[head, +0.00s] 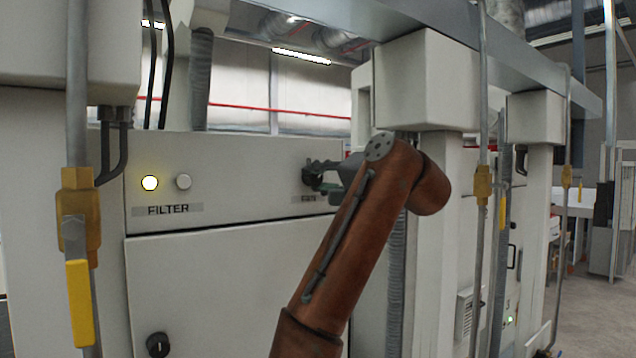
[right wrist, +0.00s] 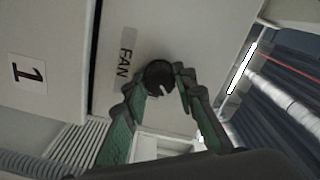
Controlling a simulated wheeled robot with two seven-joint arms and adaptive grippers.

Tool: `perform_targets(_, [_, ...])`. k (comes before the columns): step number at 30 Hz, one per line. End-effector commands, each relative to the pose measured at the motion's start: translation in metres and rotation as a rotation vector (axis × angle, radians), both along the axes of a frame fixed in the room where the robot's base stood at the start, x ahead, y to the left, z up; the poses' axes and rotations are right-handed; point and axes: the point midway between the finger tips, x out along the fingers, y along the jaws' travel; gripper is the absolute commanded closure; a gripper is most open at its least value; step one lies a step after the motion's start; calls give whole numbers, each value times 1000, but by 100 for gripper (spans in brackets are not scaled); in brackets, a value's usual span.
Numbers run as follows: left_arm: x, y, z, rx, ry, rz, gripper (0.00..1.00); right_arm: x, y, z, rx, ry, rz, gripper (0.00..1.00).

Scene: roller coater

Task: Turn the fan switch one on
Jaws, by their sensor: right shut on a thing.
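The fan switch (right wrist: 158,78) is a round black knob with a white pointer mark, on a pale panel beside a label reading FAN (right wrist: 125,58) in the right wrist view. My right gripper (right wrist: 155,88) has its green and dark fingers on both sides of the knob, shut on it. A plate with the number 1 (right wrist: 27,74) shows beside the fan panel in the right wrist view. My left gripper is not in view.
Vertical pipes with a yellow-handled valve (head: 79,300) stand at the left. A black knob (head: 157,345) is lower on the cabinet door.

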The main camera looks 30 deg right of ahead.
Motion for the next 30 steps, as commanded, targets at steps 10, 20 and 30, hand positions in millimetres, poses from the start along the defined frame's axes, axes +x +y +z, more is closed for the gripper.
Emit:
perform_targets(10, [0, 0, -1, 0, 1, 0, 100, -1, -2, 0, 329, 24, -4, 99])
perform_targets(20, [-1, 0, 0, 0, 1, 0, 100, -1, -2, 0, 596, 45, -5, 99])
perform_targets(30, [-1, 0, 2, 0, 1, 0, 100, 0, -2, -1, 749, 58, -4, 99])
